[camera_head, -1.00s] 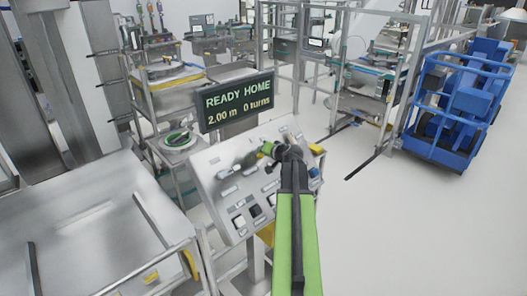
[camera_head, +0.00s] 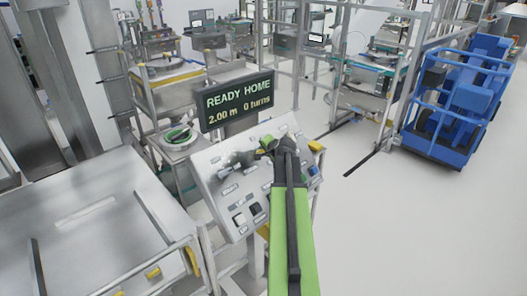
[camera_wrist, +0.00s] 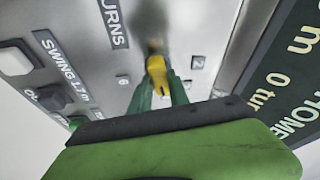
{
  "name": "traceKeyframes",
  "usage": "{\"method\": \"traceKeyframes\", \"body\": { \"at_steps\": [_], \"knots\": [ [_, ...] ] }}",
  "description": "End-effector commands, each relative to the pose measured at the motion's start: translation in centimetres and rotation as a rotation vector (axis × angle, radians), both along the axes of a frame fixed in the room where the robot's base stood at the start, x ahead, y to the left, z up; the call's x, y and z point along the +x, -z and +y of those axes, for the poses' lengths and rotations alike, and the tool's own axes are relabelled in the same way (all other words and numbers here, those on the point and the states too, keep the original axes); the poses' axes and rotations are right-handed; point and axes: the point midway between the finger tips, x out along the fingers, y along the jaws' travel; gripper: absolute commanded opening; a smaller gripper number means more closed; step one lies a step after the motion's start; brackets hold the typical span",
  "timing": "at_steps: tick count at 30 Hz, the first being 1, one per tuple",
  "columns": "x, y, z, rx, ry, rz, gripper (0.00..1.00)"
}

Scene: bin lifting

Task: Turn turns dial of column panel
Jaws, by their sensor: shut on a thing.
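The column panel (camera_head: 213,160) is a grey sloped console with labelled buttons and knobs. In the wrist view its face (camera_wrist: 110,70) fills the upper part, and a "TURNS" label (camera_wrist: 113,22) shows. The turns dial (camera_wrist: 157,68) has a yellow grip, with small number plates on either side. My gripper (camera_wrist: 158,92) has its green fingers shut on the yellow grip. In the head view my gripper (camera_head: 268,146) is at the upper right of the panel and hides the dial. The display (camera_head: 239,102) above the panel reads "READY HOME 2.00 m 0 turns".
A "SWING" label (camera_wrist: 60,55) and square buttons (camera_wrist: 50,97) lie beside the dial. A metal table (camera_head: 85,235) with rails stands at the left. A blue wheeled cart (camera_head: 460,100) stands at the right. The floor (camera_head: 400,220) right of the panel is clear.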

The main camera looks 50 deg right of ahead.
Motion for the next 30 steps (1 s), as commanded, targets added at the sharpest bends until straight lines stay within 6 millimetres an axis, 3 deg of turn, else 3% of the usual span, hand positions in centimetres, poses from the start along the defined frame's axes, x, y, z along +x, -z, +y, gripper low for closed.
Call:
{"method": "traceKeyframes", "body": {
  "at_steps": [10, 11, 15, 25, 30],
  "knots": [
    [0.1, -0.1, -0.1, 0.0, 0.003, -0.004, 0.0],
    [0.1, -0.1, -0.1, 0.0, 0.003, -0.004, 0.24],
    [0.1, -0.1, 0.0, 0.0, 0.002, -0.003, 0.43],
    [0.0, -0.1, 0.0, 0.001, 0.001, 0.0, 0.44],
    [-0.3, -1.2, 0.7, 0.001, -0.002, -0.001, 0.44]
  ]
}}
